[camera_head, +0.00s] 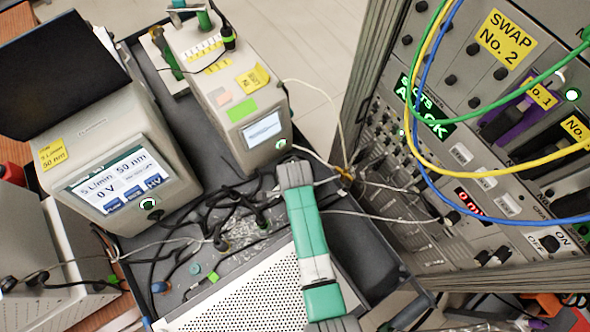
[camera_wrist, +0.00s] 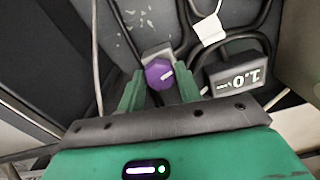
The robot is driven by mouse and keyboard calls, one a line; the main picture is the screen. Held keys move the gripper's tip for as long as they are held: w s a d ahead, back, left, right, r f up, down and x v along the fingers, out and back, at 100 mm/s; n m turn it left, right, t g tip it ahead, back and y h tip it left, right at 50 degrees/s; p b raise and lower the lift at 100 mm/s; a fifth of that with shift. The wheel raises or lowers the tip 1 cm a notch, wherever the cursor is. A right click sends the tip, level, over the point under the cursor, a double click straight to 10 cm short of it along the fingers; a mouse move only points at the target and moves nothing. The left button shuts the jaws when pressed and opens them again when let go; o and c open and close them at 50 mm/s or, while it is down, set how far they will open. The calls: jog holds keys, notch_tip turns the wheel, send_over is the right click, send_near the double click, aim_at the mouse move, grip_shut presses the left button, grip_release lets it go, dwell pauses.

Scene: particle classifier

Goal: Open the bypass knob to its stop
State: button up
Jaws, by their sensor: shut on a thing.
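A purple knob (camera_wrist: 160,74) with a white mark on its face sits on a light metal bracket in the wrist view. I take it for the bypass knob. My gripper (camera_wrist: 160,88) has its two green fingers on either side of the knob and is shut on it. The fingers partly cover the knob's sides. In the head view, my arm reaches over the dark cart, and the fingers and the purple knob are hidden there.
A black box (camera_wrist: 238,76) with white characters, partly readable, is right of the knob. Cables run close around it. Two instruments (camera_head: 110,165) (camera_head: 225,85) stand left and behind. A perforated metal case (camera_head: 245,295) is in front, and a rack (camera_head: 480,160) with looping cables is right.

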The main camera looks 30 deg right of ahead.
jog(key=n+p, duration=0.1)
jog(key=n, duration=0.2)
jog(key=shift+r+n, duration=0.15)
jog(key=shift+n, duration=0.25)
jog(key=n+p, duration=0.1)
jog(key=n, duration=0.3)
jog(key=shift+n+p, duration=0.3)
jog(key=shift+p, duration=0.1)
jog(key=n+p, duration=0.1)
jog(key=n, duration=0.7)
jog(key=n+p, duration=0.1)
jog(key=n, duration=0.3)
jog(key=shift+n, duration=0.3)
jog(key=n, duration=0.3)
jog(key=shift+d+n, duration=0.1)
jog(key=shift+n, duration=0.2)
jog(key=n, duration=0.3)
jog(key=shift+n+p, duration=0.3)
jog(key=shift+n, duration=1.8)
